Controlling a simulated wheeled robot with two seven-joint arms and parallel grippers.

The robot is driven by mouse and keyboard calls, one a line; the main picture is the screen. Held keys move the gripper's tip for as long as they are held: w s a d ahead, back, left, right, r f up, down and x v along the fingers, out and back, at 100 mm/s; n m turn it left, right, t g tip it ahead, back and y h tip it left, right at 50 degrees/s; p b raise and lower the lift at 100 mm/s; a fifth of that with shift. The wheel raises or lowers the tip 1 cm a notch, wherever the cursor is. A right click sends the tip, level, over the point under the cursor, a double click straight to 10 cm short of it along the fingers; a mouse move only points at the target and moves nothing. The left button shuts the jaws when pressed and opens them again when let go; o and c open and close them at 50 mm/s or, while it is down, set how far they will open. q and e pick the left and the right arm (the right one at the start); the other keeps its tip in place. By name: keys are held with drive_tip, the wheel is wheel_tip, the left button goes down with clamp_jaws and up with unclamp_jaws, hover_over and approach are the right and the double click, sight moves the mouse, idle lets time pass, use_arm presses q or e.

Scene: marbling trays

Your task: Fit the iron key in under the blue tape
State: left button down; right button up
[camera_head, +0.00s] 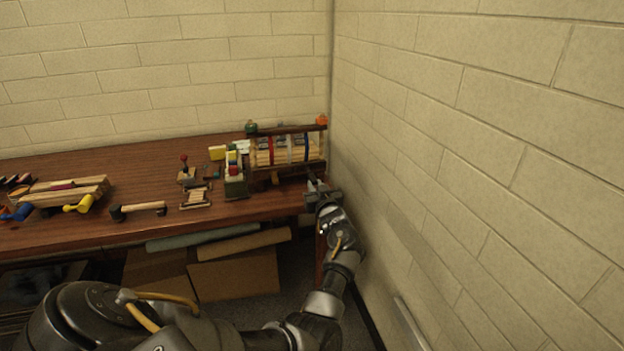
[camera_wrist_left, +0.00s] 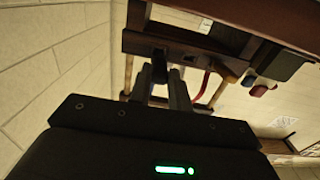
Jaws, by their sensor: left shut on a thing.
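The blue tape (camera_head: 307,147) is the rightmost of the coloured strips on a wooden rack (camera_head: 287,129) at the table's back right corner. A red and a pale strip hang to its left. My left gripper (camera_head: 316,187) is just in front of the rack's right end, at the table's edge. In the left wrist view its fingers (camera_wrist_left: 166,82) are closed on a small dark piece (camera_wrist_left: 160,58), apparently the iron key, mostly hidden between them. I cannot tell whether it touches the rack or tape. My right gripper is out of view.
A block wall (camera_head: 470,150) stands close on the right of my arm. A green-based holder with coloured blocks (camera_head: 235,185) is left of the rack. Tools and wooden pieces lie farther left on the table (camera_head: 100,160). Cardboard boxes (camera_head: 235,276) are below.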

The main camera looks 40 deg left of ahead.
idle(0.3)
use_arm(q)
drive_tip(key=shift+a, duration=0.15)
idle(0.3)
drive_tip(key=shift+w+a, duration=0.3)
drive_tip(key=shift+a, duration=0.1)
drive_tip(key=shift+w+a+b, duration=0.25)
drive_tip(key=shift+b, duration=0.15)
drive_tip(key=shift+w+a, duration=0.15)
drive_tip(key=shift+a, duration=0.1)
drive_tip(key=shift+w+a, duration=0.1)
drive_tip(key=shift+w+a+b, duration=0.3)
drive_tip(key=shift+a+b, duration=0.1)
drive_tip(key=shift+b, duration=0.1)
